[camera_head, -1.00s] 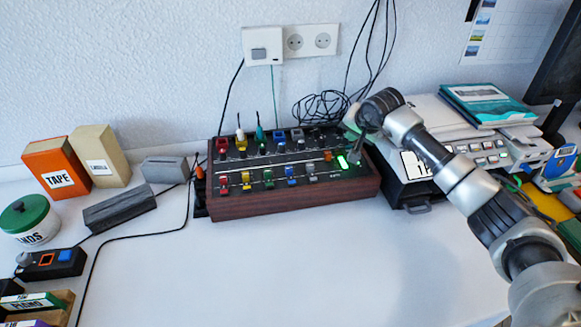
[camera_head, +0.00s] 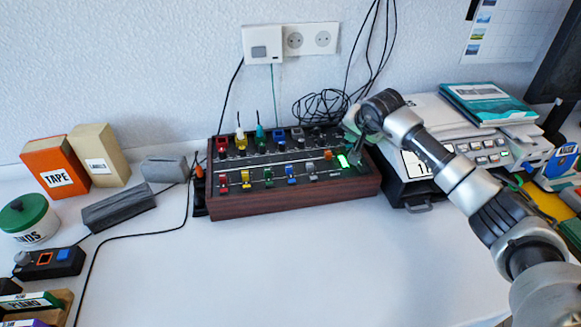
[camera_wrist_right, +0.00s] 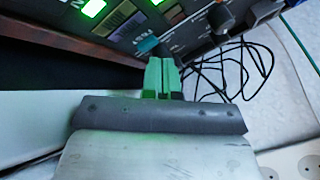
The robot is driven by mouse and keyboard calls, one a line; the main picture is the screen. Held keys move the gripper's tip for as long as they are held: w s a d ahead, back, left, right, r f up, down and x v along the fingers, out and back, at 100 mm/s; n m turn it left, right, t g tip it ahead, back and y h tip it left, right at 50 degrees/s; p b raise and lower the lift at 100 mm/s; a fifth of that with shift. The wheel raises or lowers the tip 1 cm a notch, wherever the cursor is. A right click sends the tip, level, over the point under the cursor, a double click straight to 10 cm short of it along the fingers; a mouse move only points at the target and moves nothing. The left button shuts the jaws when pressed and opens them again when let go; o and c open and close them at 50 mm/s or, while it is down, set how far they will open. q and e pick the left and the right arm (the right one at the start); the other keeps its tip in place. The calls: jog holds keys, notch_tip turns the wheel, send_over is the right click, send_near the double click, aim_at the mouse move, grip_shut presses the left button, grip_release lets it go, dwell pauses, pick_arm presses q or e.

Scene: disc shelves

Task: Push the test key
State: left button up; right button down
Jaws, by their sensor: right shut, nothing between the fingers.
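The switch panel (camera_head: 300,196), a dark-topped box with wooden sides, stands on the table in the middle of the head view. A green-lit key (camera_head: 343,161) glows near its right end. My right gripper (camera_head: 356,163) is shut and empty, pointing down at the panel's right end beside that key. In the right wrist view the closed fingertips (camera_wrist_right: 162,62) are close to the printed word TEST and a small teal piece (camera_wrist_right: 148,45). Whether they touch it I cannot tell. A grey key (camera_wrist_right: 124,22) and a green light (camera_wrist_right: 93,8) lie beyond. My left gripper is not in view.
Rows of coloured switches and levers fill the panel. A grey device with buttons (camera_head: 484,158) stands close on the right, with a teal book (camera_head: 487,103) on top. Black cables (camera_head: 320,107) lie behind. The white table in front is clear.

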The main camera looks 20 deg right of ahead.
jog(key=shift+f, duration=0.1)
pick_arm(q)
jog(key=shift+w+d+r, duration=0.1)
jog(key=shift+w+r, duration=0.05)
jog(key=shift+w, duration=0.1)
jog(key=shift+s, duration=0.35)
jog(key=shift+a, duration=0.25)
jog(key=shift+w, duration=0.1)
